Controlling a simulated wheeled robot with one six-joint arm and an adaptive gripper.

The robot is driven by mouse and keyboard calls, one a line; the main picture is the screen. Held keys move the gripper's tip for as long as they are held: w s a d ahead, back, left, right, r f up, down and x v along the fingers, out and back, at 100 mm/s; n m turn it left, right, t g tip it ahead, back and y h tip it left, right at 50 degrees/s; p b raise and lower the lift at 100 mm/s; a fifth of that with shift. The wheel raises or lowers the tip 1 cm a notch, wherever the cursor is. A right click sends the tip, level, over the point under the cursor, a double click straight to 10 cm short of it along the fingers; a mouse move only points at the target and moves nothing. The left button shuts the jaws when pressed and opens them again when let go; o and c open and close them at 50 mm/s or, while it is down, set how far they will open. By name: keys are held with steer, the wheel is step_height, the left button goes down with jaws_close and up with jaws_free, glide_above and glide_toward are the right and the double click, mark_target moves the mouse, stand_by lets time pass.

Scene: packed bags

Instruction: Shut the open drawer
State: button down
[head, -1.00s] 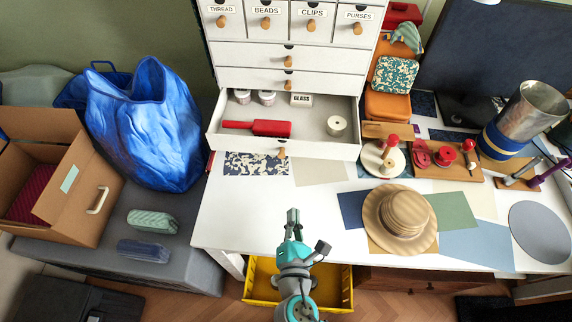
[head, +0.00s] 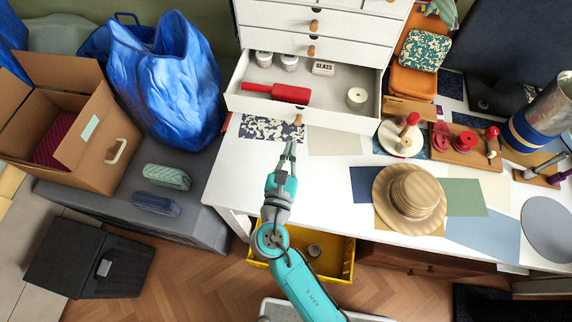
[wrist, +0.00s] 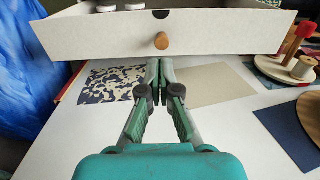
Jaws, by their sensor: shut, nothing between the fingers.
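The open drawer (head: 330,119) is the bottom one of a white drawer cabinet (head: 346,20), pulled out over the white table. It holds a red roller-like tool (head: 277,92), a white roll (head: 356,97), two small jars and a box labelled GLASS (head: 324,68). Its front with a round wooden knob (wrist: 162,41) spans the top of the wrist view. My gripper (head: 290,147) is shut and empty. It points at the drawer front from the near side, just below the knob in the wrist view (wrist: 160,63). Whether it touches the front I cannot tell.
A patterned sheet (head: 268,129) and a beige sheet (head: 334,142) lie flat below the drawer. A straw hat (head: 410,198) and wooden holders with red pieces (head: 462,144) stand to the right. A blue bag (head: 172,85) and cardboard box (head: 70,120) stand left.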

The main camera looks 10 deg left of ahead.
mark_target(296, 123)
steer(key=shift+w+d, duration=0.1)
steer(key=shift+w, duration=2.95)
steer(key=w, duration=1.8)
steer(key=shift+w+d, duration=0.1)
steer(key=shift+d, duration=0.2)
